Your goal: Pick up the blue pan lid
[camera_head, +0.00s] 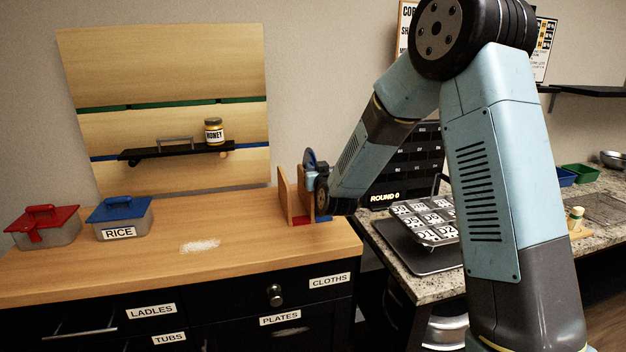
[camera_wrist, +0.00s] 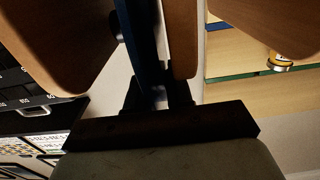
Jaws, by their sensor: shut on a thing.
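The blue pan lid (camera_head: 309,157) stands on edge in a wooden rack (camera_head: 284,195) at the right end of the wooden counter. In the wrist view the lid (camera_wrist: 141,45) shows edge-on as a dark blue strip between brown wooden dividers (camera_wrist: 181,40). My gripper (camera_head: 318,180) is at the rack, and in the wrist view my gripper (camera_wrist: 158,98) is shut on the lid's near edge. The lid's lower part is hidden behind my gripper and the rack.
A rice box (camera_head: 125,218) with a blue lid and a box with a red lid (camera_head: 44,227) stand on the left of the counter. A shelf (camera_head: 175,152) holds a honey jar (camera_head: 214,131). A tray of cards (camera_head: 425,219) lies to the right. The counter's middle is clear except white powder.

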